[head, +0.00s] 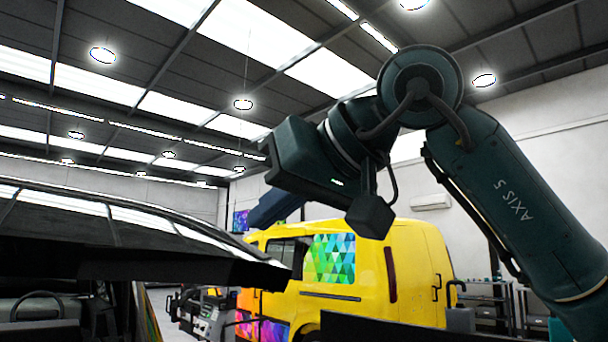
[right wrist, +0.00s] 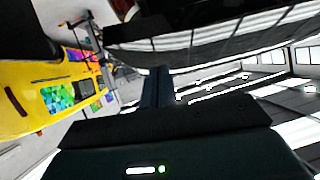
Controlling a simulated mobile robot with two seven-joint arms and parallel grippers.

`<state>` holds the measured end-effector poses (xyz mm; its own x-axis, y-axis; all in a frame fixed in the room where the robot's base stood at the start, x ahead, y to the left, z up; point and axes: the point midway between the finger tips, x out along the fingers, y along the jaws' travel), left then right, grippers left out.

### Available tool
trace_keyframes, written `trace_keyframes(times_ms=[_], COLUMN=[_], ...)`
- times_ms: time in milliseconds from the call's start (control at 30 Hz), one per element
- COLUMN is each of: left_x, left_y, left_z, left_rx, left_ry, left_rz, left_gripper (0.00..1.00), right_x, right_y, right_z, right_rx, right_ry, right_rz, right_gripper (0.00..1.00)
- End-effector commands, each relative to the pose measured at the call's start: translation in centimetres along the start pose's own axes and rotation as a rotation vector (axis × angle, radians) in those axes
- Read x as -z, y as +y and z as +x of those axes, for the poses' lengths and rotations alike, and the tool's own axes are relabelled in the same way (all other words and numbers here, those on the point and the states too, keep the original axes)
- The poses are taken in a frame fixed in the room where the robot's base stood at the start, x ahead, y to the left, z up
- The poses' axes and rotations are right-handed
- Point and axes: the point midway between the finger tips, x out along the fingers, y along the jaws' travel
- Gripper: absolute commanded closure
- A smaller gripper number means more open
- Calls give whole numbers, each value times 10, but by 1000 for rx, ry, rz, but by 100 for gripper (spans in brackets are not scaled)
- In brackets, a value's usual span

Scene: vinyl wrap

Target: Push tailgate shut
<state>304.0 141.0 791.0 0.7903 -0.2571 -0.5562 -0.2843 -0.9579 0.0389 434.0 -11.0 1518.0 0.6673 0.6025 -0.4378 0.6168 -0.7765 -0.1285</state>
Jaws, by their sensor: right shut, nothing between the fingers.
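The dark tailgate (head: 165,262) is raised at the left of the head view, with the vehicle's open interior below it. Its glossy glass reflects the ceiling lights. In the right wrist view the dark panel (right wrist: 205,48) fills the top, upside down. My right gripper (head: 262,216) is shut and empty, its blue fingers angled down to the left, just above and right of the tailgate's outer edge in the head view. The fingers (right wrist: 157,88) also show in the right wrist view, their tips near the panel; I cannot tell whether they touch. My left gripper is out of view.
A yellow van (head: 408,270) with a colourful patterned window stands behind my right arm. A cart with equipment (head: 208,312) stands between the vehicles. A bench (head: 488,300) is by the right wall. The space above the tailgate is open up to the ceiling.

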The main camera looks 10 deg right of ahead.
Motion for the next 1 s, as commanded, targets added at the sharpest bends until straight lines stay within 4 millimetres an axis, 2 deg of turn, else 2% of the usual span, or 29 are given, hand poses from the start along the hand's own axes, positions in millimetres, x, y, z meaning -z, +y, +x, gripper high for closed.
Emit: trace_keyframes(times_ms=[33,233,767,867,1000], left_x=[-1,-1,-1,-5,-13], left_y=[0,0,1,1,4], left_z=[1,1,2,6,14], left_rx=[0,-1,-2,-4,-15], left_ry=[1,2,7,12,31], left_rz=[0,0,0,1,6], left_gripper=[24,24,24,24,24], right_x=[-9,-23,-29,-37,-58], right_y=[0,0,1,3,7], right_z=[6,20,25,29,40], right_rx=[2,2,2,1,4], right_ry=[-3,-1,1,7,24], right_rz=[-1,0,0,-1,-3], right_gripper=[100,100,100,100,100])
